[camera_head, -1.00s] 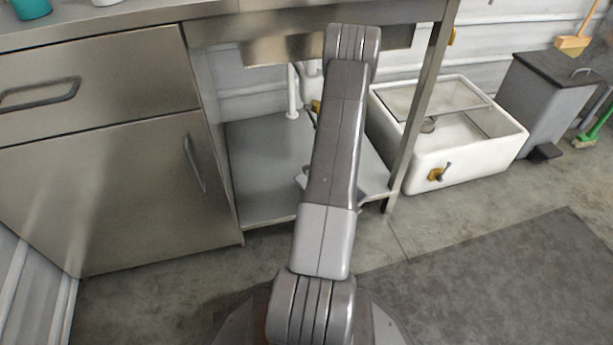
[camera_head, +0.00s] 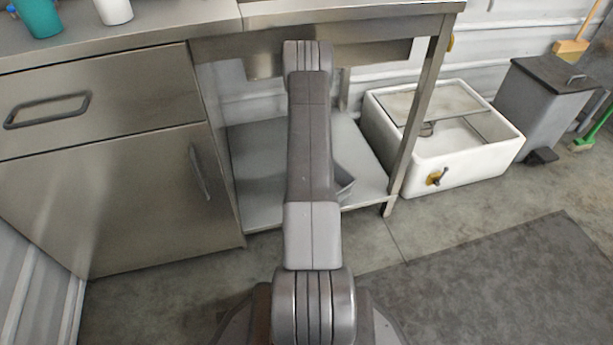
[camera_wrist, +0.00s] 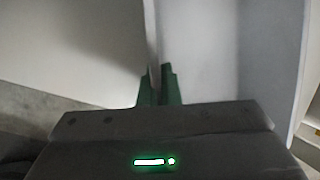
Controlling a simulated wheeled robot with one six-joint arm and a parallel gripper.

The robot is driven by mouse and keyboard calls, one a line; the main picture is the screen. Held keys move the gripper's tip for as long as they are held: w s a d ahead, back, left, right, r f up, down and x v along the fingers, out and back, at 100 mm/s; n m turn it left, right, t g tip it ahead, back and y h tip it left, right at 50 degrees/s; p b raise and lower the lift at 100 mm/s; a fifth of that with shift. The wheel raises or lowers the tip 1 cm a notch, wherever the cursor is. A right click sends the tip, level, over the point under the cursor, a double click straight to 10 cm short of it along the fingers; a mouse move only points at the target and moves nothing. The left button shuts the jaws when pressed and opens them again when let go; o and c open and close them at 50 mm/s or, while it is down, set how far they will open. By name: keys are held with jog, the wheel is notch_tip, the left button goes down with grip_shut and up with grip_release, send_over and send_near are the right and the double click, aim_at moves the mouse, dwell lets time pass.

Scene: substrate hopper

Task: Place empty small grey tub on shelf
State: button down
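A small grey tub (camera_head: 345,182) shows only in part in the head view, at the right edge of my arm, over the steel table's lower shelf (camera_head: 262,190). My arm hides the rest of it. In the wrist view, large pale grey walls of the tub (camera_wrist: 225,55) fill the upper picture. My gripper (camera_wrist: 158,82) has its dark green fingers close together, one on each side of a thin wall edge, and looks shut on it. The gripper is hidden behind my arm in the head view. I cannot tell whether the tub touches the shelf.
A steel cabinet (camera_head: 110,200) stands left of the table. The table's right front leg (camera_head: 415,115) borders the shelf opening. A white basin (camera_head: 460,165) and grey bin (camera_head: 545,100) stand to the right. A teal cup (camera_head: 38,16) and white cup (camera_head: 114,10) are on the counter.

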jog(key=shift+w+a+p, duration=0.25)
jog(key=shift+w, duration=0.5)
jog(key=shift+w+a+p, duration=0.25)
jog(key=shift+w+p, duration=0.05)
jog(key=shift+w, duration=0.45)
jog(key=shift+w+a+p, duration=0.25)
jog(key=shift+w, duration=0.5)
jog(key=shift+f+b, duration=0.6)
jog(key=shift+f, duration=0.15)
jog(key=shift+f, duration=0.2)
jog(key=c, duration=1.6)
grip_release()
jog(key=shift+c, duration=0.2)
jog(key=shift+r, duration=0.1)
